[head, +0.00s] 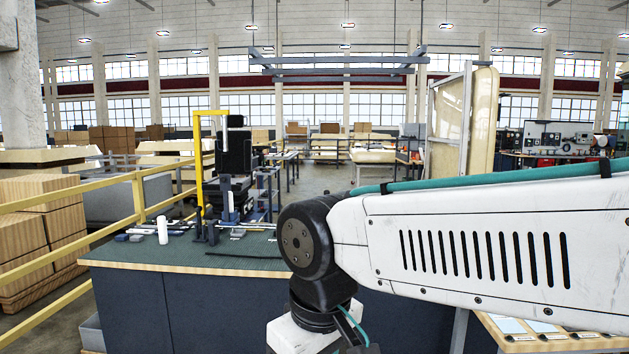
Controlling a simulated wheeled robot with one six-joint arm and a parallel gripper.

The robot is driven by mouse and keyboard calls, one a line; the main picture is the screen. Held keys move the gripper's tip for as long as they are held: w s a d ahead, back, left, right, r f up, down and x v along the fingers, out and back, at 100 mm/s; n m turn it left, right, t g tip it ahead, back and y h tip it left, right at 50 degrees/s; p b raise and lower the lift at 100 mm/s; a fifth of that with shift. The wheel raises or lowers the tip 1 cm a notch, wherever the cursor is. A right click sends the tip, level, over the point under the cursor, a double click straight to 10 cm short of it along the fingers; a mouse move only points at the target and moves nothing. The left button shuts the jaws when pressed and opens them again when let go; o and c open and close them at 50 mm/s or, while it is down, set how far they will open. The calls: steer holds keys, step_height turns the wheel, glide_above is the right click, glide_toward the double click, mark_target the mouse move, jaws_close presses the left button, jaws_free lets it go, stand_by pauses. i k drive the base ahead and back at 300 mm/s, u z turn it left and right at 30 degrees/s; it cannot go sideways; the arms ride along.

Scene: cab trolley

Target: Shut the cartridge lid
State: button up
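I cannot make out a cartridge or its lid for certain in the head view. A workbench with a dark green top (150,256) stands ahead, left of centre. On it are a small white upright cylinder (162,229), several small grey and blue parts (134,237) and a dark upright stand (212,226). They are too small to tell whether any is the cartridge. My white arm reaches in from the right and bends down at a black joint in front of the bench. My gripper is below the picture's edge, and the arm hides part of the bench top.
A yellow railing (138,198) runs along the left, with stacked cardboard boxes (60,205) beyond it. A yellow frame (198,160) and a black machine (234,155) rise behind the bench. A wooden-topped table (500,335) with papers is at the lower right.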

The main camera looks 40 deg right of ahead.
mark_target(225, 179)
steer(key=z, duration=0.55)
steer(key=i, duration=1)
steer(key=z, duration=0.4)
steer(key=i, duration=1.2)
steer(key=u, duration=0.6)
